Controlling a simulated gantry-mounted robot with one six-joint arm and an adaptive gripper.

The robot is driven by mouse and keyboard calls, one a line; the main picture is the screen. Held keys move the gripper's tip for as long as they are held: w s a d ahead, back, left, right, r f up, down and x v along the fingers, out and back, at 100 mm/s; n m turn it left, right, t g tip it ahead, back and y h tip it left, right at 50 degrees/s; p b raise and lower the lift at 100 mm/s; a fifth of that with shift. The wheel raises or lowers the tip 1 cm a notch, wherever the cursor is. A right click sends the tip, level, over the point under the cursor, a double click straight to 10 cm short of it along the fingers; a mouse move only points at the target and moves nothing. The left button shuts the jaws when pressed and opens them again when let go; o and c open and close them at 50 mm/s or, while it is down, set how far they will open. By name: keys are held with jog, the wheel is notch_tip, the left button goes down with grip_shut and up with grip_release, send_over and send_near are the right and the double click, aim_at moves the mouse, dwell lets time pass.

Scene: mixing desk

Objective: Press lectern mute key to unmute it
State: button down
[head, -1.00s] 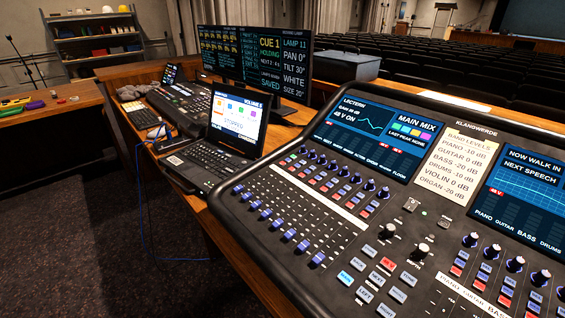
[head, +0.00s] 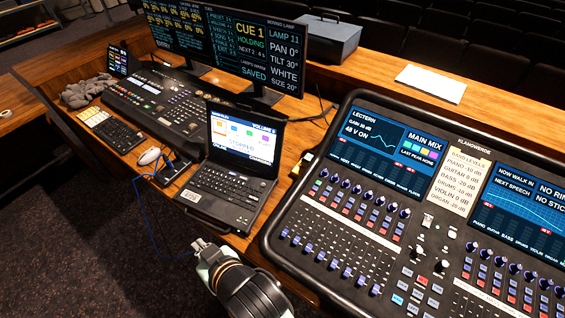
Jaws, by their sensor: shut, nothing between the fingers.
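The mixing console (head: 272,235) fills the right side of the head view. Its left screen (head: 375,137) reads LECTERN, 48 V ON and MAIN MIX. The labels by these keys are too small to read, so I cannot tell which one is the lectern mute key. My gripper (head: 199,246) is at the lower middle, left of the console and in front of the laptop. It is shut and empty, and apart from the keys.
An open laptop (head: 240,160) stands between my gripper and the monitors (head: 225,45). A lighting desk (head: 165,105), a mouse (head: 149,156) and a blue cable (head: 150,225) lie to the left. A white sheet (head: 430,83) lies behind the console.

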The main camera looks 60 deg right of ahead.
jog(key=d+r+m+p, duration=0.2)
jog(key=d+r+p, duration=0.1)
jog(key=d, duration=0.3)
jog(key=m+g+h+p, duration=0.3)
jog(key=m+p, duration=0.6)
jog(key=p, duration=0.7)
send_over(312, 193)
jog(key=a, duration=0.1)
notch_tip(312, 193, down, 2)
jog(key=shift+s+a, duration=0.2)
jog(key=shift+s, duration=0.1)
jog(key=shift+f+b, duration=0.15)
jog(key=shift+b, duration=0.15)
jog(key=shift+n, duration=0.3)
jog(key=f+b, duration=0.2)
jog(key=f, duration=0.1)
jog(key=f+b, duration=0.2)
jog(key=b, duration=0.1)
jog(key=f+b, duration=0.3)
jog(key=shift+d+f, duration=0.3)
jog(key=shift+d, duration=0.1)
jog(key=shift+f+b, duration=0.35)
jog(key=shift+b, duration=0.05)
